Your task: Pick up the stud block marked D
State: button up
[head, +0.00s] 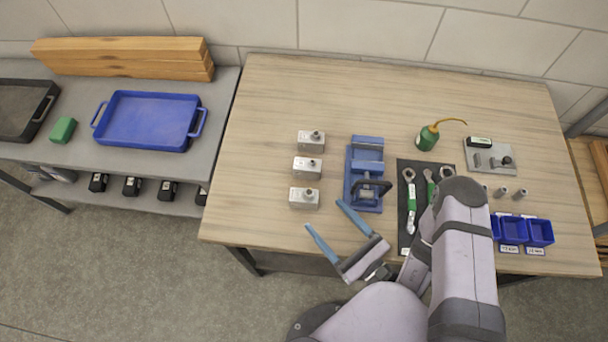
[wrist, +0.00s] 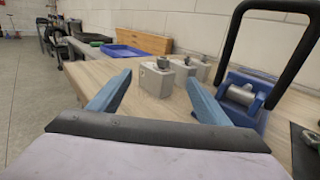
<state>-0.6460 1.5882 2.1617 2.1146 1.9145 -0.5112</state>
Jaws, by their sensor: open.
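Three grey metal stud blocks, each with a stud on top, stand in a column on the wooden table: a far block (head: 310,145), a middle block (head: 305,170) and a near block (head: 303,199). Their letters are too small to read, so I cannot tell which is D. My gripper (head: 324,215) is open and empty, with its blue fingers just in front and to the right of the near block. In the wrist view the nearest block (wrist: 154,82) appears between the fingertips, beyond them, and the others (wrist: 190,68) stand behind it to the right.
A blue vise (head: 365,153) with a dark handle stands right of the blocks. Farther right are a dark mat with wrenches (head: 410,210), a green oil can (head: 428,137) and blue bins (head: 538,232). Left of the blocks the table is clear. A blue tray (head: 150,120) lies on the side bench.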

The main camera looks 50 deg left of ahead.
aim_at(312, 199)
jog(key=shift+a, duration=0.45)
jog(key=shift+a+r, duration=0.2)
jog(key=shift+a, duration=2.4)
jog(key=shift+r, duration=0.1)
grip_shut()
